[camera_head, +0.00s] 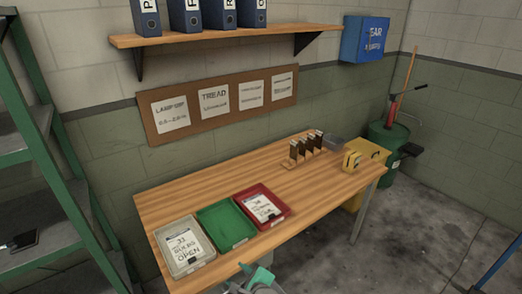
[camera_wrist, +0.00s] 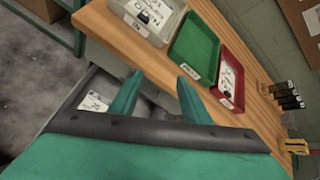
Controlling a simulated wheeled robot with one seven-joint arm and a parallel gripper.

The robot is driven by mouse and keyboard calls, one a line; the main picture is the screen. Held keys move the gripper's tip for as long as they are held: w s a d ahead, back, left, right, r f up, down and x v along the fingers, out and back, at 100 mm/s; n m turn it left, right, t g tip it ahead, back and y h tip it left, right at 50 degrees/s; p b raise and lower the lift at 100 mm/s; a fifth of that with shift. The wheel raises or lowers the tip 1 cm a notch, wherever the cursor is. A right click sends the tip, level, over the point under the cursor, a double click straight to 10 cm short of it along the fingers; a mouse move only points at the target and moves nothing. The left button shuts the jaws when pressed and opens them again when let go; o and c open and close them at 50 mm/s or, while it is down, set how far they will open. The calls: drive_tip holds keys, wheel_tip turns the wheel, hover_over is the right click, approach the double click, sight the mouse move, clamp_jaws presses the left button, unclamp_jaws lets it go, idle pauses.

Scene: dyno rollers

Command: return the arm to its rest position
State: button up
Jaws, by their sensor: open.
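My gripper shows at the bottom of the head view (camera_head: 258,278), in front of the workbench's near edge. In the wrist view my gripper (camera_wrist: 158,92) is open, with two green fingers apart and nothing between them. The wooden workbench (camera_head: 180,195) lies beyond it. On the bench stand a grey-white tray (camera_head: 208,256) with a paper sheet, an empty green tray (camera_head: 226,224) and a red tray (camera_head: 284,208) with a paper sheet. Below the fingers in the wrist view is a grey drawer-like space (camera_wrist: 78,118) with a white card (camera_wrist: 96,102) in it.
A wooden rack with dark upright items (camera_head: 305,147) and a yellow box (camera_head: 368,153) stand at the bench's far right. A green shelf ladder (camera_head: 40,140) rises at the left. A green drum (camera_head: 388,140) stands in the corner. The floor at right is mostly clear.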

drive_tip(key=s+f+n+t+h, duration=0.2)
drive_tip(key=s+f+n, duration=0.15)
drive_tip(key=s, duration=0.65)
drive_tip(key=s+f+n+t+h, duration=0.25)
drive_tip(key=s+n, duration=0.25)
drive_tip(key=s, duration=0.4)
drive_tip(key=s+d+r+n+t, duration=0.1)
drive_tip(key=s+d+r+n, duration=0.2)
drive_tip(key=s+n, duration=0.4)
drive_tip(key=s+d+r+n+h, duration=0.1)
drive_tip(key=s+d+r+n, duration=0.3)
drive_tip(key=s+n, duration=0.3)
drive_tip(key=s, duration=0.4)
drive_tip(key=shift+s+r+t, duration=0.25)
drive_tip(key=shift+s+t, duration=0.1)
